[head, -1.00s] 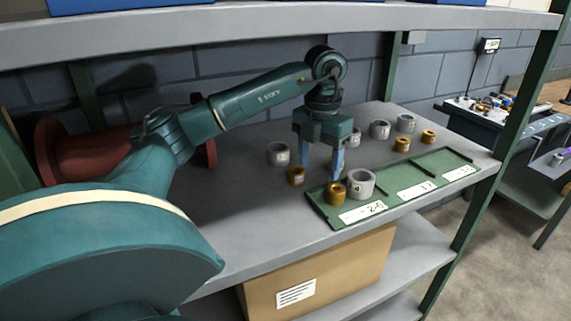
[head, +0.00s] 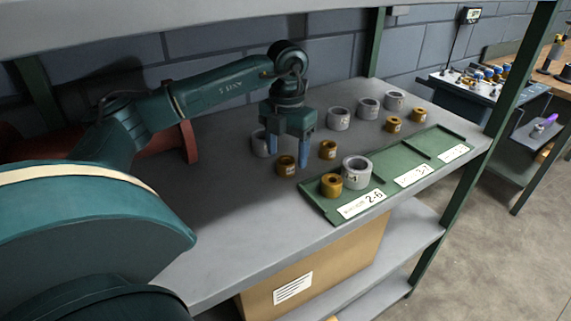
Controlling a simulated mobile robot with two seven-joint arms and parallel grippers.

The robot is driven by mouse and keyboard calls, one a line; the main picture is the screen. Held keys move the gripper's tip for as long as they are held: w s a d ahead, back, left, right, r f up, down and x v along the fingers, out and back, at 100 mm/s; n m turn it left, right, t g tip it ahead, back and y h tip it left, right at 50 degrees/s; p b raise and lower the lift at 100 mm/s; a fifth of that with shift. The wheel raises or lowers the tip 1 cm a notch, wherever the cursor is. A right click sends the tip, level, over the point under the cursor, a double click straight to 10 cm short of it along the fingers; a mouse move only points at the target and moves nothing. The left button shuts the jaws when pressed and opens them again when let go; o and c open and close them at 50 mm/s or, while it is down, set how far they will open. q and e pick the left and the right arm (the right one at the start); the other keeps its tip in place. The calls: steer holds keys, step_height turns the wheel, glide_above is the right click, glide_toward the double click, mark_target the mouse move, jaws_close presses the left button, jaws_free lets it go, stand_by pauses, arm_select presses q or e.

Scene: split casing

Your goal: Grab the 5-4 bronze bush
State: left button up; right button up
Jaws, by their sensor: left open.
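Several bronze bushes stand on the grey shelf: one front-left (head: 286,166), one right of it (head: 328,150), and two at the back right, a nearer bush (head: 393,125) and a farther bush (head: 419,116). Another bronze bush (head: 331,186) sits in the green tray. Their small labels are too small to read, so I cannot tell which is 5-4. My left gripper (head: 290,156) points down, open, its blue fingers just behind and above the front-left bush. No bush shows clearly between the fingers. My right gripper is not in view.
The green tray (head: 422,150) has labelled compartments; its 2-6 one holds a grey ring (head: 357,173) beside the bronze bush. More grey rings (head: 368,108) stand behind, one (head: 260,143) left of my gripper. An upper shelf (head: 200,18) hangs overhead.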

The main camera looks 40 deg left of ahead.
mark_target(286, 161)
arm_select(q)
steer(key=shift+s+a+f, duration=0.1)
steer(key=shift+f, duration=1.4)
steer(key=shift+c, duration=0.2)
steer(key=c, duration=1.2)
steer(key=shift+r, duration=0.15)
steer(key=shift+c, duration=0.3)
